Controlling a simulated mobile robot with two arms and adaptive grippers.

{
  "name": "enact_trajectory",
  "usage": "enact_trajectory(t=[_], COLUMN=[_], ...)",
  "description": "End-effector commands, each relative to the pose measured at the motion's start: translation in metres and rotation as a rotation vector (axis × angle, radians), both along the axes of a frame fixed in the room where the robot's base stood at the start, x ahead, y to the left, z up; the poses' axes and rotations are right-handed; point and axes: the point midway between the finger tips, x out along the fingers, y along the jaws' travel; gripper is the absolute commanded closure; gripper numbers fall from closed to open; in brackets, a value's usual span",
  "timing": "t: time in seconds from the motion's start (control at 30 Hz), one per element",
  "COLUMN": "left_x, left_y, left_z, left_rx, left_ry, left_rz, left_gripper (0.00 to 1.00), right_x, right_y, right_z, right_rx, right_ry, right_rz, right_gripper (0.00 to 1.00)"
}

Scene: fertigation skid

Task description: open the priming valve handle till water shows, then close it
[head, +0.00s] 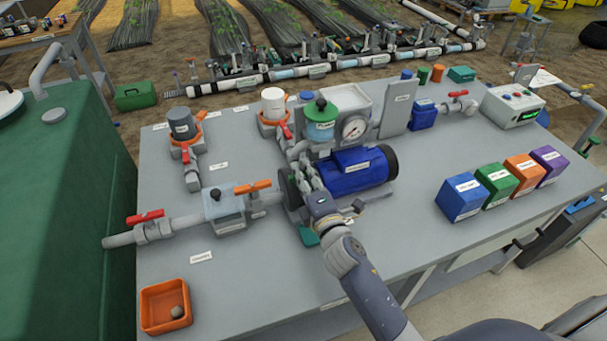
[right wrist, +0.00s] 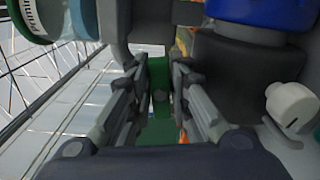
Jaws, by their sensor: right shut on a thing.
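My right gripper (right wrist: 158,88) is shut on a green handle (right wrist: 157,75), the priming valve handle, which sits between the two fingers. In the head view my right arm reaches from the front to the pump's left end and hides the handle. A green piece (head: 308,236) shows below the gripper there. No water can be made out. My left gripper is not in view.
Grey pipes with an orange-handled valve (head: 252,187) and a red-handled valve (head: 146,216) lie left of the pump. An orange bin (head: 150,318) sits at the front left. Several coloured boxes (head: 460,197) stand at the right. The bench front centre is clear.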

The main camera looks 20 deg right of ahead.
Motion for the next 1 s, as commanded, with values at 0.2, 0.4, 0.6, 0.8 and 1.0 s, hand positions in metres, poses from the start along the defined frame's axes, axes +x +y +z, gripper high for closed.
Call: enact_trajectory(t=[0.2, 0.4, 0.6, 0.8, 1.0], left_x=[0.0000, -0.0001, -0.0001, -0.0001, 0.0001], left_y=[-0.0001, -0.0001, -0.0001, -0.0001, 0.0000], left_z=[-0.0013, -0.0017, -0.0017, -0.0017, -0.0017], left_rx=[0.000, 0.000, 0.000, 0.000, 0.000], left_ry=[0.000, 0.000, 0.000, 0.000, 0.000], left_rz=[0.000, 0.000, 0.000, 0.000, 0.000], left_gripper=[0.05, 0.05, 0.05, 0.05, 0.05], right_x=[-0.0003, -0.0004, -0.0004, -0.0003, -0.0003], right_y=[-0.0004, -0.0002, -0.0002, -0.0001, -0.0002], right_z=[-0.0019, -0.0021, -0.0022, -0.0022, -0.0022], right_rx=[0.108, 0.159, 0.174, 0.175, 0.174], right_ry=[0.006, 0.007, 0.008, 0.008, 0.008], right_rz=[-0.001, 0.000, 0.000, 0.000, 0.000], right_gripper=[1.00, 1.00, 1.00, 1.00, 0.65])
